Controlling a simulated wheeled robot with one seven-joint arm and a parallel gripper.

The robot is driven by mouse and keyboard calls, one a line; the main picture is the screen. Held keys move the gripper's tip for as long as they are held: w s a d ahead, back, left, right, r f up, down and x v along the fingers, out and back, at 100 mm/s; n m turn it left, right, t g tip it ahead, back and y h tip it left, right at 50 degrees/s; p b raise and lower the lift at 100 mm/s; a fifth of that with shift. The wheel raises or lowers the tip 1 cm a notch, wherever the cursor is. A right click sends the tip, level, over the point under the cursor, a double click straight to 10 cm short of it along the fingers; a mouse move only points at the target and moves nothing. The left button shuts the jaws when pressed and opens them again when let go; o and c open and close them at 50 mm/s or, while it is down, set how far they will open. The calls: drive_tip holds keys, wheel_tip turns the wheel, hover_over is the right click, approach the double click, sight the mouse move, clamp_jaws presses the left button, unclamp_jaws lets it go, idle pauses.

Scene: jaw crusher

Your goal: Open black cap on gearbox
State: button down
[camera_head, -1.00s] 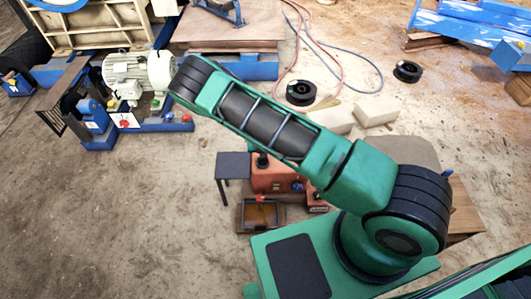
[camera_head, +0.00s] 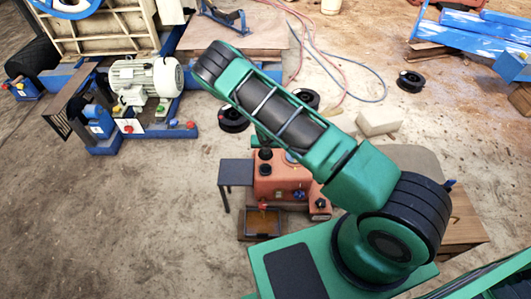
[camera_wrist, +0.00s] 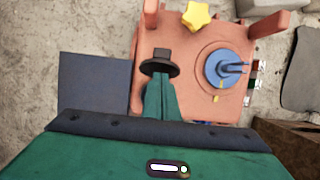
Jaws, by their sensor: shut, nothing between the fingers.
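The orange-red gearbox (camera_head: 272,186) stands on the floor just past my base, and it fills the upper middle of the wrist view (camera_wrist: 205,52). A black cap (camera_wrist: 161,64), a round disc with a square knob, sits on its left part in the wrist view. My gripper (camera_wrist: 160,82) is shut and empty. Its green fingers point at the cap and their tips overlap its lower edge; I cannot tell whether they touch. The fingers are not clear in the head view, where my arm covers part of the scene.
A yellow star-shaped knob (camera_wrist: 197,15) and a blue round fitting (camera_wrist: 226,68) sit on the gearbox. A dark side table (camera_head: 236,172) stands left of it, with a shallow tray (camera_head: 244,224) in front. An electric motor (camera_head: 145,77) stands at the left. Open floor lies between.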

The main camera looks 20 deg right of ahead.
drive_tip(key=shift+r, duration=0.2)
idle(0.3)
drive_tip(key=shift+r, duration=0.65)
